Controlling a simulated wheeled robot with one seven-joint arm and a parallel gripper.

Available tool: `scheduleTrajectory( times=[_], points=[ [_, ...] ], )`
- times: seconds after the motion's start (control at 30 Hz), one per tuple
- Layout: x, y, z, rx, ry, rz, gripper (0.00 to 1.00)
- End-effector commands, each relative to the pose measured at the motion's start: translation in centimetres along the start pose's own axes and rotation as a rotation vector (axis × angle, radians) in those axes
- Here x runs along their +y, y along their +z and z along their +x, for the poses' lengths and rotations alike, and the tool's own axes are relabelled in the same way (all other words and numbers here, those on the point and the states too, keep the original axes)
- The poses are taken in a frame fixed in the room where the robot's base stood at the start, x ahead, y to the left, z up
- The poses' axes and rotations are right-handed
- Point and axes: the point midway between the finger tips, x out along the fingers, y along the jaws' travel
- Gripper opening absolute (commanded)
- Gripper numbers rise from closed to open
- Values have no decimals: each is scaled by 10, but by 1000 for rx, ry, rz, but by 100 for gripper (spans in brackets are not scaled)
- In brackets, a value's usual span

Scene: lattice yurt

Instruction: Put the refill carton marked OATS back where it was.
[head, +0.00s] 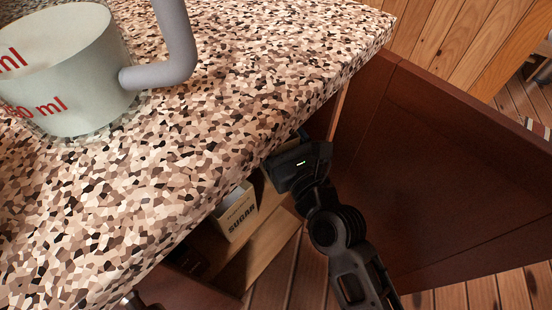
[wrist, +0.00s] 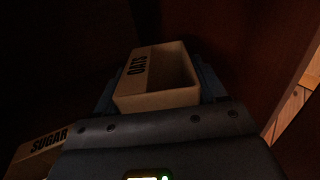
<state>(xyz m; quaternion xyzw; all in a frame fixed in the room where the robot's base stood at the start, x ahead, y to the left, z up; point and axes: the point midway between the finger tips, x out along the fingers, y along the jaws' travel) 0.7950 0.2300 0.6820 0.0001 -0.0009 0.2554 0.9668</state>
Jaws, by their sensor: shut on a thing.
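The OATS carton (wrist: 158,92) is a tan, open-topped box with dark lettering on one face. It shows in the wrist view, between the two bluish fingers of my gripper (wrist: 160,84), which is shut on it. In the head view my gripper (head: 300,165) reaches in under the counter edge at the open cabinet, and the counter and gripper hide the carton there. A similar carton marked SUGAR (head: 236,212) stands on the cabinet shelf (head: 262,250), left of my gripper. It also shows in the wrist view (wrist: 42,147) at the lower left.
The speckled countertop (head: 230,100) overhangs the cabinet. A large measuring cup (head: 75,85) with red markings and a grey handle stands on it. The dark red cabinet door (head: 450,170) is open on the right. The cabinet inside is dark in the wrist view.

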Motion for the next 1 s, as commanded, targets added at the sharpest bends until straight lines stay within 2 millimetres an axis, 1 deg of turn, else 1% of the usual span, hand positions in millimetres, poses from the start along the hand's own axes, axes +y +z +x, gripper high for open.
scheduleTrajectory(
  times=[0.03, 0.27, 0.53, 0.83, 0.97, 1.0],
  points=[
    [1, -10, 0, -2, 1, 0, 0],
    [0, -19, 0, -2, -1, 0, 0],
    [1, -50, 0, -2, 1, 1, 0],
    [0, -50, 0, -2, -2, 0, 0],
    [-1, -54, 0, -2, -2, -1, 0],
    [-1, -54, 0, -1, -2, -1, 72]
  ],
)
